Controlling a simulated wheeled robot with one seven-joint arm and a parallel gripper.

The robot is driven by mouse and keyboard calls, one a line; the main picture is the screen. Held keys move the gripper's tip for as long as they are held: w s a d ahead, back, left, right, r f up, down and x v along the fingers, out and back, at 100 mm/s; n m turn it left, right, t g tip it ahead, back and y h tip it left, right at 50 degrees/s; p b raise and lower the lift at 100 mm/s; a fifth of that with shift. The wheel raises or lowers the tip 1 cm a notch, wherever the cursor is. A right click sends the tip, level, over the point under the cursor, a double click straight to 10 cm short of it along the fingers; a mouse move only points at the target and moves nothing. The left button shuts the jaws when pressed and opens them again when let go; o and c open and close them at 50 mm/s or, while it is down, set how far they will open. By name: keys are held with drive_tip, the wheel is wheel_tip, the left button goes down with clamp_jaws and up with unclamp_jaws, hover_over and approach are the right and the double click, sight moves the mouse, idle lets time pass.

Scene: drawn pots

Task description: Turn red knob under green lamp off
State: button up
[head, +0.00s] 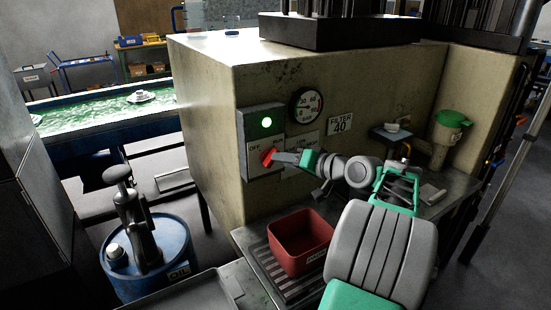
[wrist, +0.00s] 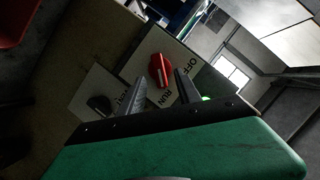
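The red knob (head: 267,157) sits on a pale switch plate on the cream cabinet, below a lit green lamp (head: 266,122). In the wrist view the red knob (wrist: 160,68) lies at the fingertips, with the words OFF and RUN on its plate. Its white mark appears to point toward RUN. My gripper (head: 276,156) is at the knob, reaching in from the right. In the wrist view my gripper (wrist: 159,76) is open, with one finger on each side of the knob. Whether the fingers touch it is not clear. A green glow (wrist: 207,98) shows beside one finger.
A dark knob (wrist: 98,105) on another plate is beside the red one. A round gauge (head: 306,104) is above right. A red bin (head: 300,241) stands on the bench below my arm. A blue oil drum (head: 150,262) stands at lower left.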

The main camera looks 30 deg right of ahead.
drive_tip(key=x, duration=0.4)
drive_tip(key=shift+w+f, duration=0.1)
drive_tip(key=shift+w, duration=0.15)
drive_tip(key=shift+c, duration=0.4)
clamp_jaws()
drive_tip(key=shift+d, duration=0.1)
